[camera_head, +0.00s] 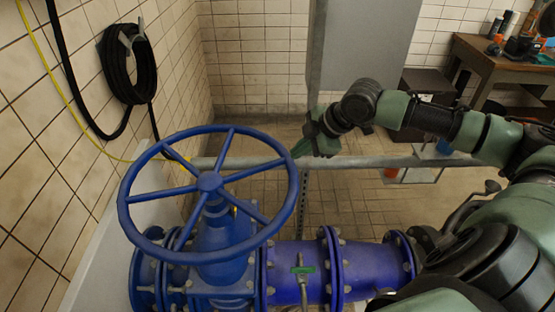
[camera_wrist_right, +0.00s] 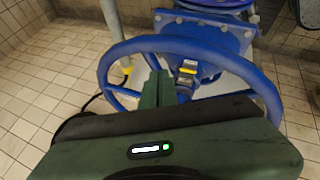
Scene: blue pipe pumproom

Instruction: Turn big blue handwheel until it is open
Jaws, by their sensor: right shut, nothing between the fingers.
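The big blue handwheel (camera_head: 134,228) sits on top of a blue valve (camera_head: 222,238) at the left centre of the head view. Its spokes meet at a round hub (camera_head: 209,182). My right gripper (camera_head: 300,149) is beside the upper right part of the rim, with its green fingers pointing toward the wheel. The handwheel rim (camera_wrist_right: 208,48) also shows in the right wrist view, where the closed fingers (camera_wrist_right: 157,86) reach toward the wheel's inside. The fingers are shut and empty. I cannot tell whether they touch the rim or a spoke. My left gripper is not in view.
A blue flanged pipe (camera_head: 368,268) runs right from the valve. A grey rail (camera_head: 390,162) crosses behind the wheel, near a grey column (camera_head: 358,45). A black hose coil (camera_head: 128,65) hangs on the tiled left wall. A wooden table (camera_head: 490,58) stands far right.

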